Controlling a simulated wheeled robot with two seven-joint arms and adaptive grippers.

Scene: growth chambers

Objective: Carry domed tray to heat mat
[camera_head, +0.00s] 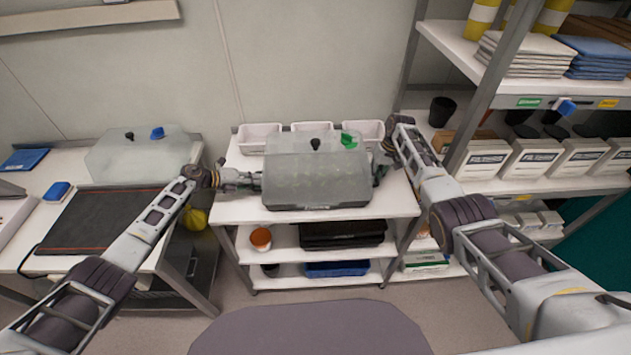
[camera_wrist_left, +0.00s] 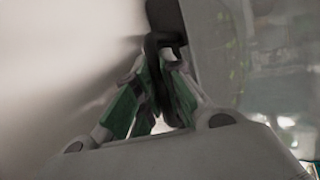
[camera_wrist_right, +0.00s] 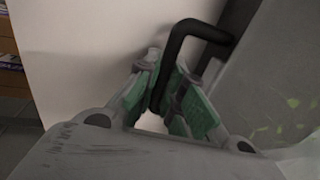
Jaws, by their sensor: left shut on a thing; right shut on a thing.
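The domed tray (camera_head: 316,180), a clear misty dome with a black knob over a black base, is at the middle top of the white shelf cart (camera_head: 235,209). I cannot tell whether its base touches the cart top. My left gripper (camera_head: 256,182) is shut on the tray's left handle, a black bar in the left wrist view (camera_wrist_left: 165,50). My right gripper (camera_head: 378,174) is shut on the right handle, a black bent bar in the right wrist view (camera_wrist_right: 190,32). The heat mat (camera_head: 105,222), dark with a reddish edge, lies bare on the left bench.
Another clear dome (camera_head: 140,158) stands behind the mat. A blue item (camera_head: 57,190) lies left of the mat. White bins (camera_head: 260,136) line the cart's back. A gap separates bench and cart. A loaded rack (camera_head: 520,187) stands at right.

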